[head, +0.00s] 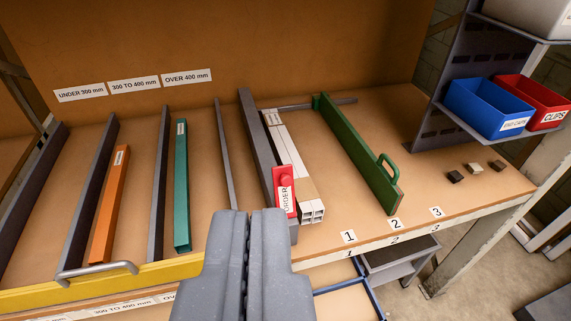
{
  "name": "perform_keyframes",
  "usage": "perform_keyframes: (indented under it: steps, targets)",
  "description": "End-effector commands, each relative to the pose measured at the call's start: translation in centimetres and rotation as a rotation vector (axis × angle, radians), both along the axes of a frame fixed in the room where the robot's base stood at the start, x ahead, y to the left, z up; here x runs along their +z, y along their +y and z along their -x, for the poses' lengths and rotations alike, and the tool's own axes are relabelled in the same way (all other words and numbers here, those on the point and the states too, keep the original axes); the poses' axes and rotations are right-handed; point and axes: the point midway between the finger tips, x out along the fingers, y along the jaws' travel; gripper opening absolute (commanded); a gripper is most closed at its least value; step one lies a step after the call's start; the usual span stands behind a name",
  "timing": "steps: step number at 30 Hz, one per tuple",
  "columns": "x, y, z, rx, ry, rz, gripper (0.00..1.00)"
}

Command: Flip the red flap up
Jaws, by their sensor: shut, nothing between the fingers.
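The red flap (287,178) is a small red plate with a rounded knob and a white label reading "ORDER". It sits at the near end of a long dark grey rail (257,130) on the bench, left of the white profiles. Its exact tilt is hard to tell. My gripper (250,213) is shut and empty, pointing forward at the bottom middle. Its tips appear just below and left of the flap in the picture; I cannot tell whether they touch it.
White square profiles (290,150) lie right of the rail, then a green fence (352,140) with a handle. Grey dividers, an orange bar (110,205) and a teal bar (181,190) lie left. Blue (488,108) and red (532,100) bins stand on the right shelf.

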Motion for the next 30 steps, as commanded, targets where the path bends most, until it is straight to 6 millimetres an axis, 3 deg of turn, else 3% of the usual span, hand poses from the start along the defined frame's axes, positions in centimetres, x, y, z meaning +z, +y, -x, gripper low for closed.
perform_keyframes:
  steps: [9,13,30]
  targets:
    - [0.0,0.0,-0.1,-0.001,0.002,0.003,0.0]
    - [-0.3,-0.2,-1.2,-0.012,0.028,0.035,0.0]
    - [-7.0,-3.2,-13.3,-0.153,0.395,0.488,0.0]
